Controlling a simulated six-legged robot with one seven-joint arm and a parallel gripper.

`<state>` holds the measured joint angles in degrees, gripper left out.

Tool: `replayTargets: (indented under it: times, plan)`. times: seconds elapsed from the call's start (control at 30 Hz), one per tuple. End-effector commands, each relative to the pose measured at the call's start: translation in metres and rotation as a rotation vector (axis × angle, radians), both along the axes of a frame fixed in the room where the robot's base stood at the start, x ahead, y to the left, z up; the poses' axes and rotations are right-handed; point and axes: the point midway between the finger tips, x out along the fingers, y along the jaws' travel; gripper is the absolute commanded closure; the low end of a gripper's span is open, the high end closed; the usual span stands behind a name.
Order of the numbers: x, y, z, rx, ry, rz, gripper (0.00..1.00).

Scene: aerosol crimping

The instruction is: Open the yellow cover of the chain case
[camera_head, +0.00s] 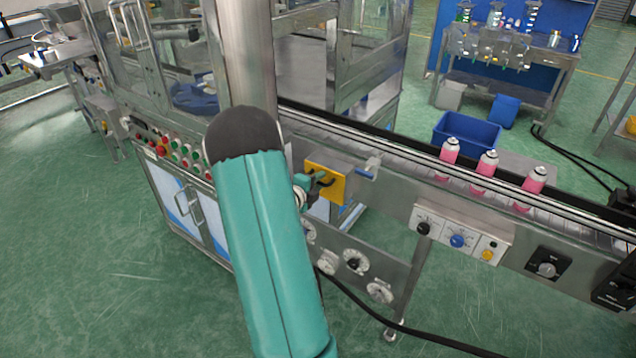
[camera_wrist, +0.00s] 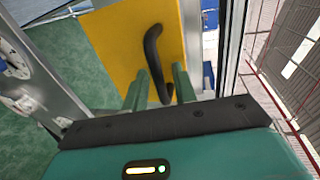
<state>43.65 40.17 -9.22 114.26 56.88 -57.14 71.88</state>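The yellow cover (camera_head: 337,186) of the chain case sits on the side of the metal conveyor frame, left of the conveyor's middle in the head view. It looks closed. It fills the upper middle of the wrist view (camera_wrist: 108,40). A curved black handle (camera_wrist: 152,48) stands out from it. My gripper (camera_wrist: 160,70) is right at the handle, its two green fingers apart, with the handle's lower part between them. Gaps show beside the handle, so I see no firm grip. In the head view my gripper (camera_head: 308,184) is partly hidden behind my arm.
The conveyor (camera_head: 400,155) runs off to the right and carries several pink cans (camera_head: 487,163). Knob panels (camera_head: 458,236) line its front. A button panel (camera_head: 172,150) and a glazed machine stand at left. A black cable (camera_head: 400,328) crosses the green floor below.

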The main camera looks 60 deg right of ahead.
Motion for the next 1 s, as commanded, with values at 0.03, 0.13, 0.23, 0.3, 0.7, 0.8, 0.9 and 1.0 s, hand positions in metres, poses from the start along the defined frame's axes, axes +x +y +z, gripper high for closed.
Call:
replayTargets:
  times: [0.03,0.13,0.23,0.3,0.7,0.8,0.9,1.0]
  plan:
    - [0.000,-0.001,0.000,0.000,0.000,0.000,0.73]
    - [0.000,-0.001,0.000,0.000,0.000,0.000,0.73]
    - [0.000,-0.001,0.000,0.000,0.000,0.000,0.73]
    - [0.000,-0.001,0.000,-0.001,0.000,0.000,0.86]
    - [0.001,-0.001,0.000,-0.004,0.001,0.000,1.00]
    - [0.003,0.000,0.000,-0.013,0.002,0.000,1.00]
    - [0.006,0.001,-0.002,-0.027,0.005,0.002,1.00]
    - [0.010,0.002,-0.003,-0.049,0.009,0.003,1.00]
